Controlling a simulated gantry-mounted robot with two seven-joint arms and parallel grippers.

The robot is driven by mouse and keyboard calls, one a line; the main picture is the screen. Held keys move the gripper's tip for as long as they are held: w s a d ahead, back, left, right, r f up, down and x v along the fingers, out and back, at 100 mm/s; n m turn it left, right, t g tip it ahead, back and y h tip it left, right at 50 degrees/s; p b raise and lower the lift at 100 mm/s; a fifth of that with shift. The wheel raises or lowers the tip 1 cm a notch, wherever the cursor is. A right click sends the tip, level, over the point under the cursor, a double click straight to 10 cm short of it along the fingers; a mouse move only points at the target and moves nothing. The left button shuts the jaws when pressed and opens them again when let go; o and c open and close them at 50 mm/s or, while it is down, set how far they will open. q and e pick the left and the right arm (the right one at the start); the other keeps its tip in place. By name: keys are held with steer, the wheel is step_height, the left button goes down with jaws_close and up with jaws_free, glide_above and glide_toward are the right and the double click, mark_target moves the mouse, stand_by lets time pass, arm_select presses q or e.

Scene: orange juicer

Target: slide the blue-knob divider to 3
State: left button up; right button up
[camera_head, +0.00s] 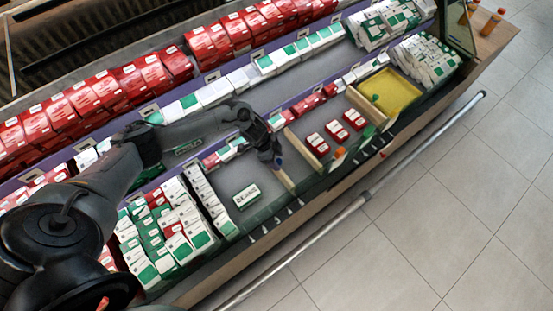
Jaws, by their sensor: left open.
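The blue-knob divider (287,181) is a pale wooden strip across the front bin. A small blue spot that looks like its knob (279,161) shows at my left gripper's fingertips. My left gripper (277,157) is open, pointing down at the divider's far end. I cannot tell whether the fingers touch the knob or stand around it. Several small white marks (277,220) run along the bin's front edge; their numbers are too small to read. My right gripper is not in view.
A green-white box (246,196) lies left of the divider. Red-white boxes (318,144) lie to its right, near an orange knob (340,152). A yellow tray (414,88) is farther right. Packed boxes (160,225) fill the bin's left. A metal rail (358,203) runs in front.

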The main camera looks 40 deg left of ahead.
arm_select(q)
steer(key=shift+c, duration=0.3)
jaws_close()
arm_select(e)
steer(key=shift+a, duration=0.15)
